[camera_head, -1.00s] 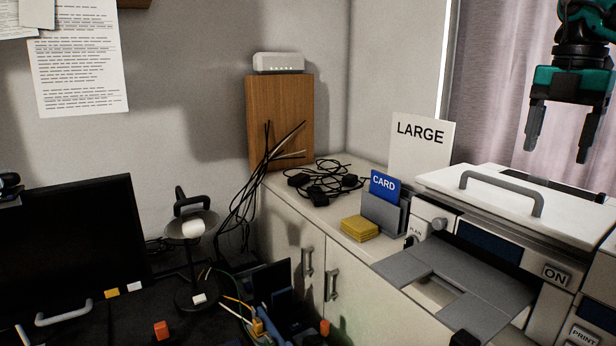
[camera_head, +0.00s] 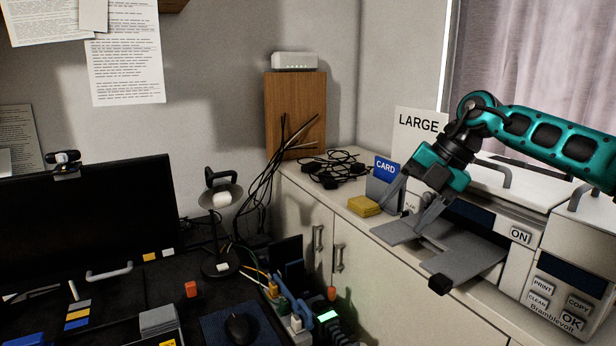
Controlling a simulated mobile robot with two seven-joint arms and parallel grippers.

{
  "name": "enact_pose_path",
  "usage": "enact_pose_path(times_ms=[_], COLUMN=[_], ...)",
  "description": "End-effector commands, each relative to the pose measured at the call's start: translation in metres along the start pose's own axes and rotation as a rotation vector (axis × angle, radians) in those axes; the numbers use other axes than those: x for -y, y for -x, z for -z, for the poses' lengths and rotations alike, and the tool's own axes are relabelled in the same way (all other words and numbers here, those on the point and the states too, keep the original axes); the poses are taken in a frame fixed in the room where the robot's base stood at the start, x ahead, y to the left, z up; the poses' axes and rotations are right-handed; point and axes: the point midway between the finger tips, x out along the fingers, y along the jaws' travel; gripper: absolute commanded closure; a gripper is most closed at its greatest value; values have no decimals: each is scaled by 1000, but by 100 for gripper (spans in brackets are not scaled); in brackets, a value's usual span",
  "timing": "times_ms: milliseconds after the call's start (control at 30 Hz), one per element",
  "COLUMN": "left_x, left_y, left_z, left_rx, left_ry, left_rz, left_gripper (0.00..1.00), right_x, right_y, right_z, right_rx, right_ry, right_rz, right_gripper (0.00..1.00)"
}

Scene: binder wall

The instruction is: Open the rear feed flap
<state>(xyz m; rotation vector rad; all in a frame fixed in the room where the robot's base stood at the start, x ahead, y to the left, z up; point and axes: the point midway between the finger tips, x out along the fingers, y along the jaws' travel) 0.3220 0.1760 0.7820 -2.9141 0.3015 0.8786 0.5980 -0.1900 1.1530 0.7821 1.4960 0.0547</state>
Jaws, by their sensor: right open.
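The white printer (camera_head: 552,250) stands on the cabinet top at the right, its grey front tray (camera_head: 465,258) sticking out. Its lid has a grey handle (camera_head: 505,175), partly behind my right arm. A dark strip shows along the printer's back edge, but I cannot tell whether it is the rear feed flap. My right gripper (camera_head: 402,219) is open and points down over the left end of the tray, in front of the printer. Its fingers are apart with nothing between them; I cannot tell whether they touch the tray. My left gripper is out of view.
The desk at left holds a monitor (camera_head: 85,228), lamp (camera_head: 222,225) and mouse (camera_head: 240,328).

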Motion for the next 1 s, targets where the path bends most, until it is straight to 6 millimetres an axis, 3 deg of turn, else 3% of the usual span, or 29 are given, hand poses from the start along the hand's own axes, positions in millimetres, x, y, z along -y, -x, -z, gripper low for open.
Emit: enact_pose_path(times_ms=[33,100,200,300,400,533,667,767,867,1000], left_x=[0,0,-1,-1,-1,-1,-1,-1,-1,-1], left_y=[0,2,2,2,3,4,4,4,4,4], left_z=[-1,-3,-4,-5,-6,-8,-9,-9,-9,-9], left_rx=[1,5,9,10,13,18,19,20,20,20], left_ry=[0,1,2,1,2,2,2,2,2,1], left_rz=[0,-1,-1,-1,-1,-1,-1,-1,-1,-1], left_gripper=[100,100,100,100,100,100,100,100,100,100], right_x=[-18,-45,-81,-110,-132,-143,-133,-108,-70,3], right_y=[-36,-74,-111,-130,-136,-131,-124,-123,-129,-148], right_z=[19,46,87,124,150,164,158,144,129,119], right_rx=[-61,-127,-209,-269,-303,-302,-246,-171,-73,83], right_ry=[46,92,108,66,-31,-235,-508,-752,-1013,-1383], right_rz=[-87,-235,-461,-688,-904,-1150,-1332,-1414,-1440,-1374], right_gripper=[32,32,32,32,32,32,32,32,32,32])
